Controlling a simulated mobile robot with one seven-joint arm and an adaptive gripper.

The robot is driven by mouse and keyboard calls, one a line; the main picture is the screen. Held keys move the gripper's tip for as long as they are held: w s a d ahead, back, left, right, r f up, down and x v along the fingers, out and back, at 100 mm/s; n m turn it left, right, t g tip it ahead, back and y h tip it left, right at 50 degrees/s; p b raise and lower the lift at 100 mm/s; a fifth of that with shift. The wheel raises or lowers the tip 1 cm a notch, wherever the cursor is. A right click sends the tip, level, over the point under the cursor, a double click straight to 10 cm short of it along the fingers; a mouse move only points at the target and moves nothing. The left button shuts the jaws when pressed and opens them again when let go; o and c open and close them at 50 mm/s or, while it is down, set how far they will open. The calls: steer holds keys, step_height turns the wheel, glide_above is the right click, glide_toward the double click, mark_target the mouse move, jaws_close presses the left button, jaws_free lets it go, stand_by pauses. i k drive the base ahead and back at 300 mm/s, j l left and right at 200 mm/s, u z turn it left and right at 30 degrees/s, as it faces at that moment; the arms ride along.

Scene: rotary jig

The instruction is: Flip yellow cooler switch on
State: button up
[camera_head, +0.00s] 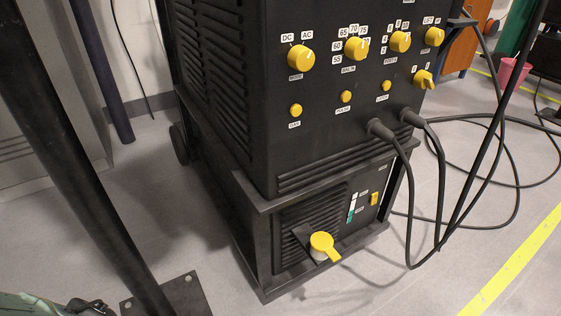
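The black cooler unit (268,222) sits at the bottom of a black machine. A small yellow switch (374,199) is on the right of the cooler's front face, beside a level strip with white and green parts (352,207). The switch is too small to tell whether it is on or off. A larger yellow cap with a tab (322,243) sits lower on the same face, over a whitish neck. My gripper cannot be made out in this view, and nothing touches the switch.
Yellow knobs (301,57) cover the upper panel. Two black cables (381,130) plug in above the cooler and hang right of the switch, looping on the floor. A dark post (75,170) stands at left. Grey floor (420,285) in front is mostly clear, with a yellow line (512,266).

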mark_target(374, 196)
steer(key=l+z, duration=0.25)
steer(key=l, duration=0.3)
steer(key=i+l+z, duration=0.25)
steer(key=l, duration=0.25)
steer(key=l+z, duration=0.25)
steer(key=l, duration=0.25)
